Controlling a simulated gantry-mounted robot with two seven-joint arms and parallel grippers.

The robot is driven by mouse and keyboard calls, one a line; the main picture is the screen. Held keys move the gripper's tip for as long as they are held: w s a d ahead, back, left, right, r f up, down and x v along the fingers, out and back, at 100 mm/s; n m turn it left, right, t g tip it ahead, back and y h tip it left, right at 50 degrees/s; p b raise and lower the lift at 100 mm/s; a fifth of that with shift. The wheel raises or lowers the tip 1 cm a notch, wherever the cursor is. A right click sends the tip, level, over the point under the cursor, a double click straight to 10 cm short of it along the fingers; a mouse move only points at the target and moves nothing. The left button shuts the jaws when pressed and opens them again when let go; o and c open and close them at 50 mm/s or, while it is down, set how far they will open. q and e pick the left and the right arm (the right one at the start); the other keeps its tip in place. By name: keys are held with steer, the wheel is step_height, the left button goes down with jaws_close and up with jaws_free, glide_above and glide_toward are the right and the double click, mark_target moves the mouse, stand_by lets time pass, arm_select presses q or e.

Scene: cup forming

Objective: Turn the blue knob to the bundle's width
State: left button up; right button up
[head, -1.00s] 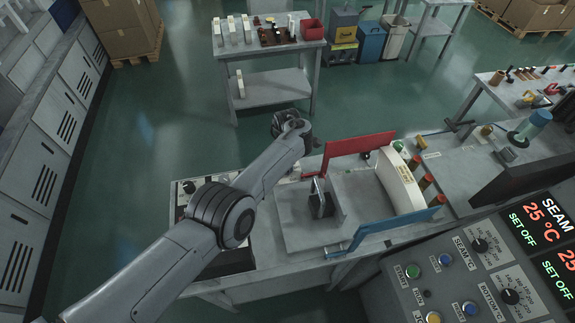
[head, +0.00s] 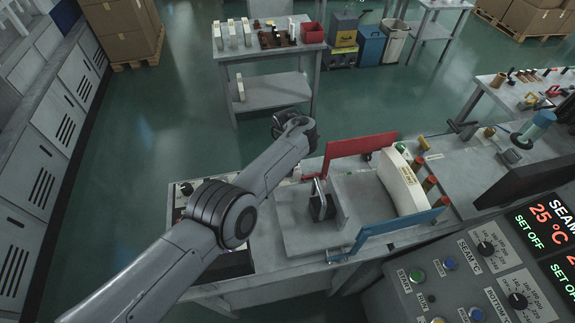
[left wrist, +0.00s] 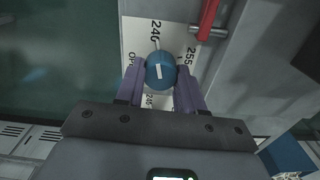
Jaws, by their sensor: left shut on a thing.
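The round blue knob (left wrist: 160,71) sits between the two purple fingers of my left gripper (left wrist: 161,80), which is shut on it in the left wrist view. A white mark shows on the knob's top. In the head view my left forearm covers the knob and the fingers. A white curved stack (head: 403,185) with a label, probably the bundle, stands between a red guide plate (head: 360,144) and a blue guide plate (head: 400,226). My right gripper is out of view.
A control panel (head: 440,285) with dials and red displays fills the lower right. A red bar (left wrist: 207,20) lies close to the scale plate. A shelf table (head: 270,92) stands behind.

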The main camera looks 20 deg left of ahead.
arm_select(q)
steer(key=o, duration=1)
steer(key=shift+o, duration=0.2)
step_height(320, 180, up, 9)
steer(key=shift+r+p, duration=0.15)
steer(key=shift+p, duration=0.9)
steer(key=shift+r, duration=0.75)
